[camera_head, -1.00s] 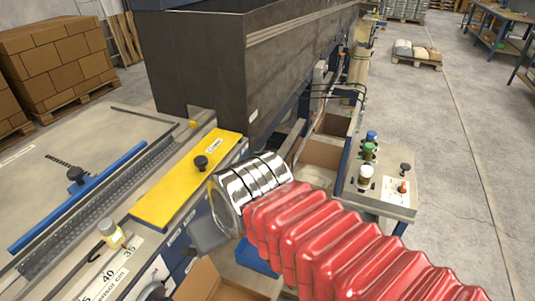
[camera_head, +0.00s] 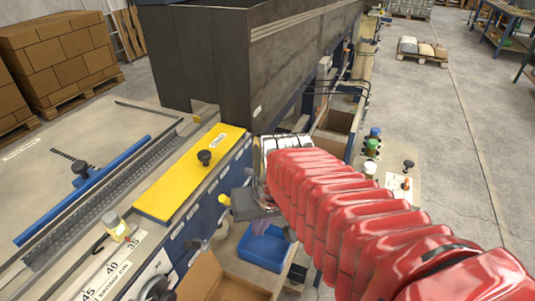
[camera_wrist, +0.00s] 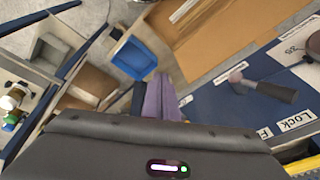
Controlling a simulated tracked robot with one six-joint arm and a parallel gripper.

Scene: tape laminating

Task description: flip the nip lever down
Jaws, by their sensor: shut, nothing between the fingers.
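A lever with a dark handle (camera_wrist: 268,90) and a pale pinkish end shows in the wrist view, on the dark blue machine side beside a "Lock" label (camera_wrist: 297,121). I take it to be the nip lever; no label naming it is readable. My gripper's purple fingers (camera_wrist: 160,98) are together and empty, to the left of the lever and apart from it. In the head view, my gripper's dark body (camera_head: 250,204) is beside the machine's side, below the yellow cover; its fingers are mostly hidden there.
The yellow cover (camera_head: 180,190) with a black knob lies on the machine bed. A blue bin (camera_head: 263,247) and an open cardboard box (camera_head: 222,285) sit below my gripper. The dark machine housing (camera_head: 215,60) rises behind.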

